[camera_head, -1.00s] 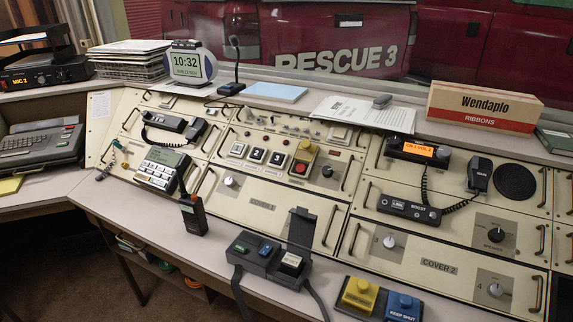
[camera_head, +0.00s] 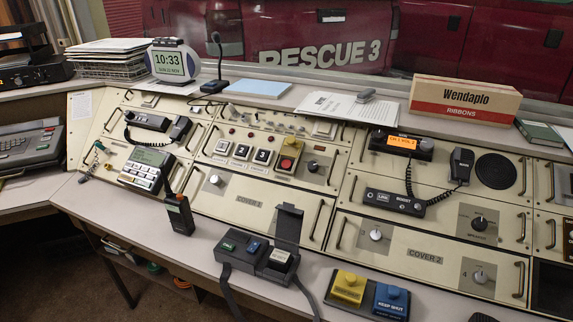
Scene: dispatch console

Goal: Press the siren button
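No label reading siren is legible in this view. A red round button (camera_head: 286,163) sits on a yellow plate in the middle of the console, next to a black knob (camera_head: 313,166). A dark grey button box (camera_head: 240,262) stands on the front ledge, with green and blue buttons and a raised flap (camera_head: 288,223) behind a pale labelled button (camera_head: 280,256). To its right are a yellow cover (camera_head: 348,287) and a blue cover (camera_head: 391,300) marked "KEEP SHUT". Neither of my grippers shows.
A handheld radio (camera_head: 179,214) stands upright on the ledge left of the button box. A desk phone (camera_head: 147,169), a radio with corded handset (camera_head: 394,202) and knob panels fill the console. A small dark shape (camera_head: 482,318) at the bottom edge is unclear.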

